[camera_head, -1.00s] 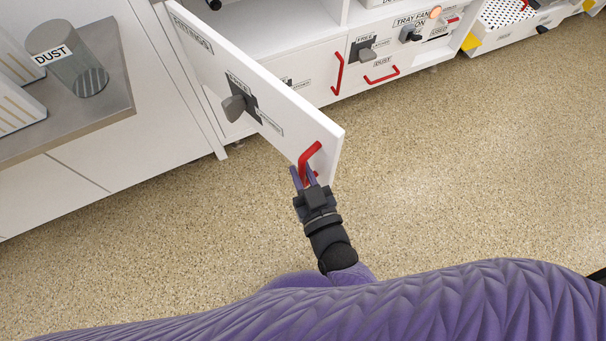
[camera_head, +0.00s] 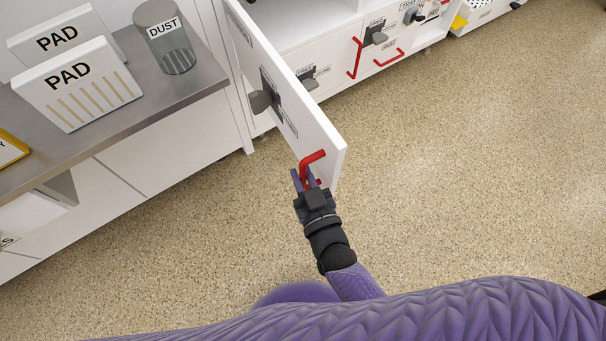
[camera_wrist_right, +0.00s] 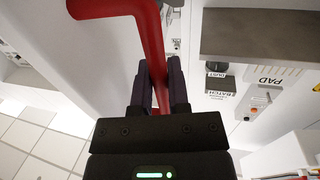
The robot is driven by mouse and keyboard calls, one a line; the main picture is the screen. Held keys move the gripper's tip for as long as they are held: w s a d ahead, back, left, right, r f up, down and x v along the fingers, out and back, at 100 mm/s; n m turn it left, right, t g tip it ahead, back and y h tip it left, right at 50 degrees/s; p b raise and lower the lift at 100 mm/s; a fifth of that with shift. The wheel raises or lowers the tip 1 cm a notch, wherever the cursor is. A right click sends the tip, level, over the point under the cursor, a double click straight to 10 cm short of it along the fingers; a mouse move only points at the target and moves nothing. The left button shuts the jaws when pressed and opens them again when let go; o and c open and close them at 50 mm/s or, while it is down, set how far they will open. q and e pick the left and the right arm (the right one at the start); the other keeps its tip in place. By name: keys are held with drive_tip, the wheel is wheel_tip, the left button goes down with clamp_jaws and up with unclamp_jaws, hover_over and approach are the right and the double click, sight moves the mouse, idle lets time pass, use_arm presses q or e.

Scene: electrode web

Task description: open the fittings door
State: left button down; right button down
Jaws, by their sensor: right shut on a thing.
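The white fittings door (camera_head: 290,85) stands swung out from the cabinet, with a grey knob (camera_head: 261,101) on its face. Its red handle (camera_head: 313,158) is at the free edge. My right gripper (camera_head: 306,181) is shut on the red handle. In the right wrist view the red handle (camera_wrist_right: 150,40) runs down between the two dark fingers of the right gripper (camera_wrist_right: 160,85). My left gripper is not in view.
A grey counter (camera_head: 200,85) at the left bears a dust cup (camera_head: 165,38) and white PAD boxes (camera_head: 80,83). Cabinet fronts with other red handles (camera_head: 355,58) stand behind the door. The speckled floor (camera_head: 450,170) at the right is clear.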

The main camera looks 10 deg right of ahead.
drive_tip(key=shift+a, duration=0.25)
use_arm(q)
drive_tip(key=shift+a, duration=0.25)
use_arm(e)
drive_tip(key=c, duration=0.6)
unclamp_jaws()
drive_tip(key=shift+s, duration=0.1)
drive_tip(key=shift+c, duration=0.2)
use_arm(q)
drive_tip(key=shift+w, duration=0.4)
